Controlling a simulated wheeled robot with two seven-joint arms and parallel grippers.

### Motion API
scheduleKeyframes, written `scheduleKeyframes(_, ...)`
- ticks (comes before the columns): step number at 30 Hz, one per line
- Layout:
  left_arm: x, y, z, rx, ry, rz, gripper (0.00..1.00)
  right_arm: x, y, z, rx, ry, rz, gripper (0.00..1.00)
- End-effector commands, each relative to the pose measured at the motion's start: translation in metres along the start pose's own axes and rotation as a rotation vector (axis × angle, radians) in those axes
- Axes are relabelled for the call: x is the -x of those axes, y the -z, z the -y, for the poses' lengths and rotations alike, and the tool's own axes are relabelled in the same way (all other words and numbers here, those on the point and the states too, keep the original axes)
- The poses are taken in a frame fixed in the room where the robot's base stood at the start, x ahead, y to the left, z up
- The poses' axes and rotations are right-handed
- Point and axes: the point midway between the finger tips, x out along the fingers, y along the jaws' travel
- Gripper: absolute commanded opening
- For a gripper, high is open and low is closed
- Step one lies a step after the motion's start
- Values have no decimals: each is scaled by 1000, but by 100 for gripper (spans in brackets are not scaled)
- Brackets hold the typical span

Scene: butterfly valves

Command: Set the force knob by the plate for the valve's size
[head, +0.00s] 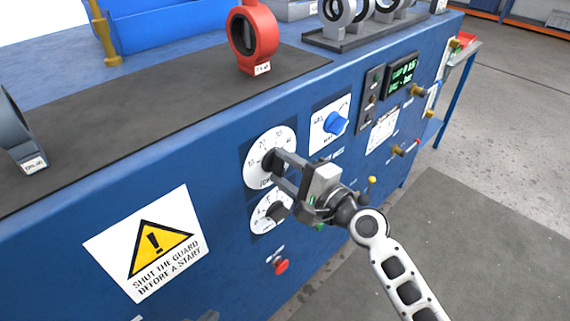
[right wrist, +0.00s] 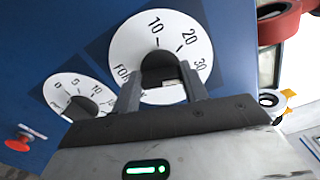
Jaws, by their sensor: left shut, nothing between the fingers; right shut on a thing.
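The force knob (head: 268,161) is dark and sits on a round white dial (head: 287,141) on the blue bench front. In the right wrist view the dial (right wrist: 202,47) shows the marks 10, 20 and 30 and part of its name. My right gripper (head: 279,172) is shut on the knob (right wrist: 158,62), a finger on each side. The pointer is not clear. A red valve (head: 254,38) stands on the dark bench mat with a small tag (head: 262,69), too small to read surely. A white plate (head: 382,131) on the front has unreadable text. My left gripper is not in view.
A smaller dial (head: 262,218) with a dark knob lies just below. A blue knob (head: 336,123) is to the right. A green-lit display (head: 401,74), brass fittings, a red button (head: 281,265) and a guard warning sign (head: 150,245) are also on the front. Grey valves stand on a rack behind.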

Motion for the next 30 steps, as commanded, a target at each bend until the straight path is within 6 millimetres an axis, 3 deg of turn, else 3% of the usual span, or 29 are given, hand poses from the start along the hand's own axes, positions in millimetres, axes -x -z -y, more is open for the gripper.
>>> scheduleKeyframes(9, 1, 2, 0, 13, 6, 6, 0, 0, 0, 1, -110, 0, 0, 21)
scheduleKeyframes(24, 1, 2, 0, 13, 8, 6, 0, 0, 0, 1, -126, 0, 0, 21)
scheduleKeyframes(25, 1, 1, 0, 13, 7, 6, 0, 0, 0, 1, -126, 0, 0, 46)
scheduleKeyframes(27, 2, 1, 0, 12, 7, 8, 0, 0, 0, 1, -125, 0, 0, 65)
scheduleKeyframes(30, 2, -1, 0, 12, 7, 10, 0, 0, 0, 1, -125, 0, 0, 65)
